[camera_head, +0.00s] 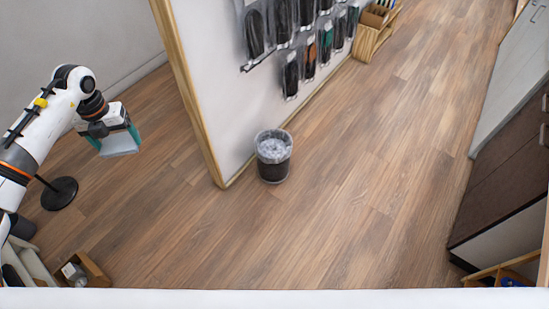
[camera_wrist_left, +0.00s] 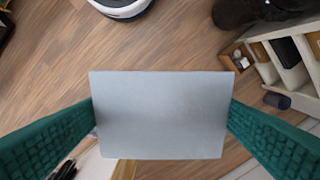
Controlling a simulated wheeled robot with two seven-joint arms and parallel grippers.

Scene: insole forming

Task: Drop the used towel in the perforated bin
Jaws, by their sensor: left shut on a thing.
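My left gripper (camera_head: 120,139) is at the left of the head view, raised above the floor. It is shut on a light grey-blue folded towel (camera_head: 121,146). In the left wrist view the towel (camera_wrist_left: 160,115) is a flat rectangle between the two green fingers (camera_wrist_left: 160,120). The bin (camera_head: 273,157) is a dark round bin with a clear liner, standing on the floor right of the gripper, beside the partition wall. Gripper and bin are well apart. My right gripper is not in view.
A white partition wall (camera_head: 215,90) with a wooden edge stands between the left area and the bin. Packaged insoles (camera_head: 290,75) hang on it. A dark cabinet (camera_head: 500,185) is at the right. The wooden floor (camera_head: 370,180) right of the bin is clear.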

